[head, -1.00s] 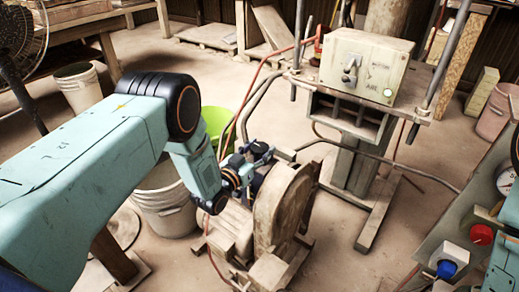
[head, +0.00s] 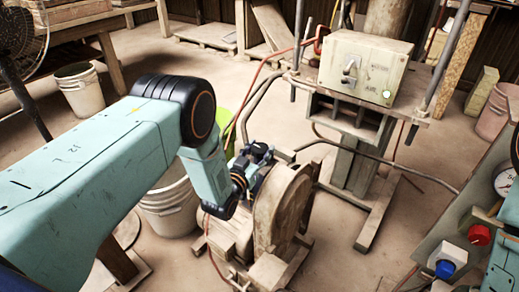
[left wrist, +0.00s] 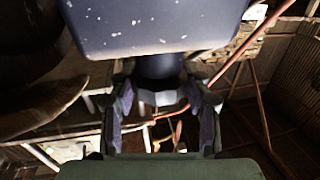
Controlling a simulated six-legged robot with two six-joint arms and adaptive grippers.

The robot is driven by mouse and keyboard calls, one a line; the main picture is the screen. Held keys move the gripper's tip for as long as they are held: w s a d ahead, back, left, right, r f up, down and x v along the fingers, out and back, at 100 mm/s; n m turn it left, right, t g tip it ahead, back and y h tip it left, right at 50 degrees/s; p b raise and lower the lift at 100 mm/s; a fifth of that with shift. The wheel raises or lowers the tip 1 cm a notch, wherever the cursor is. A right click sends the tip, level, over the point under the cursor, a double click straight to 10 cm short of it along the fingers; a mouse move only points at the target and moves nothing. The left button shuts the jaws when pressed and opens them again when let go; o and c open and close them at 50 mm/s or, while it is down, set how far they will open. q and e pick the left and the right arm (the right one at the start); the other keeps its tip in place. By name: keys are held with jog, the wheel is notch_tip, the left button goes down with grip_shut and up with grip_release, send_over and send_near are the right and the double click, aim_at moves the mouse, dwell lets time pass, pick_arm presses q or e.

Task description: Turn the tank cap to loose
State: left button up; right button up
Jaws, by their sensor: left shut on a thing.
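My left gripper (head: 258,156) reaches in from the left, at the top left of the worn tan machine with a round housing (head: 284,205). In the left wrist view my left gripper (left wrist: 160,85) has its two jointed fingers closed on both sides of a short dark round piece (left wrist: 160,66), which looks like the tank cap. A blue-grey, white-speckled body (left wrist: 150,25) lies right beyond it and fills the top of that view. In the head view the gripper and wrist hide the cap. Its turn position cannot be read. My right gripper does not show.
A switch box (head: 366,67) stands on a metal stand behind the machine. Hoses run between them. A white bucket (head: 170,208) stands close under my left arm. A panel with a red knob (head: 480,235) and a blue knob (head: 445,269) is at lower right. Floor right of the machine is clear.

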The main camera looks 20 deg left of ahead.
pick_arm(q)
jog(key=o, duration=1.2)
jog(key=s, duration=0.4)
jog(key=s+a, duration=0.1)
jog(key=s, duration=0.7)
jog(key=shift+a, duration=0.4)
